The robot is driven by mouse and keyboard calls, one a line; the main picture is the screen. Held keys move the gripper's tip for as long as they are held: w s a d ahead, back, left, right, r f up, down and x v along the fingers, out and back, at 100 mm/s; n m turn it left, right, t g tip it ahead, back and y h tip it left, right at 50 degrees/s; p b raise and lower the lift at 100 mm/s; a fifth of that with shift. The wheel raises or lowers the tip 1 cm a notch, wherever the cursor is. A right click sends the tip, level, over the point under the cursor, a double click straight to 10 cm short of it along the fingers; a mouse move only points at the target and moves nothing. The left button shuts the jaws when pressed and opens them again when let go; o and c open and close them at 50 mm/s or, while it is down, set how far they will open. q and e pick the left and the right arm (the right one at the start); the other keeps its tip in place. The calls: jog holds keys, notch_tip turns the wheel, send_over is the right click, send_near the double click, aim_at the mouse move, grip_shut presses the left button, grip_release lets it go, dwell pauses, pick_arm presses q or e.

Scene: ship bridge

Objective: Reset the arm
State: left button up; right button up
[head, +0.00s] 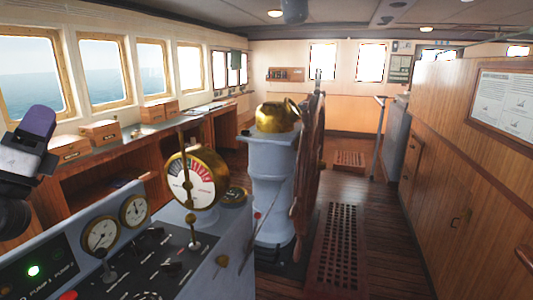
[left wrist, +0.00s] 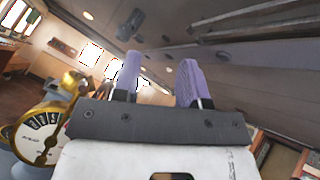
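My left gripper (head: 38,128) shows at the far left of the head view, raised in front of the windows and left of the control console. In the left wrist view its two purple fingers (left wrist: 158,80) stand apart with nothing between them, pointing toward the ceiling. My right gripper is in neither view.
A console (head: 125,262) with gauges, levers and a green light stands at lower left. A brass-rimmed dial (head: 190,178) rises from it. Behind are a grey pedestal (head: 272,185) and a wooden ship's wheel (head: 308,160).

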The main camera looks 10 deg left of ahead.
pick_arm(q)
jog(key=s+d+f+n+g+y+p, duration=0.2)
jog(key=d+f+n+g, duration=0.3)
jog(key=f+n, duration=0.45)
jog(key=s+d+f+n+g+y+p, duration=0.1)
jog(key=s+d+f+n+g+y, duration=0.15)
jog(key=d+f+n+g, duration=0.65)
jog(key=s+d+f+n+y+p, duration=0.1)
jog(key=s+f+n+y+p, duration=0.15)
jog(key=f+n, duration=0.7)
jog(key=s+d+f+g+h+p, duration=0.1)
jog(key=s+d+f+g, duration=0.1)
jog(key=s+f, duration=0.7)
jog(key=s+d+f+g+h+p, duration=0.1)
jog(key=s+f+g, duration=0.3)
jog(key=s+f, duration=0.5)
jog(key=s+d+f+g+h+p, duration=0.1)
jog(key=s+d+f+g+p, duration=0.1)
jog(key=s+f, duration=0.7)
jog(key=shift+s+d+f+g+h+p, duration=0.3)
jog(key=shift+d+f+g+h, duration=0.15)
jog(key=shift+d+g, duration=0.4)
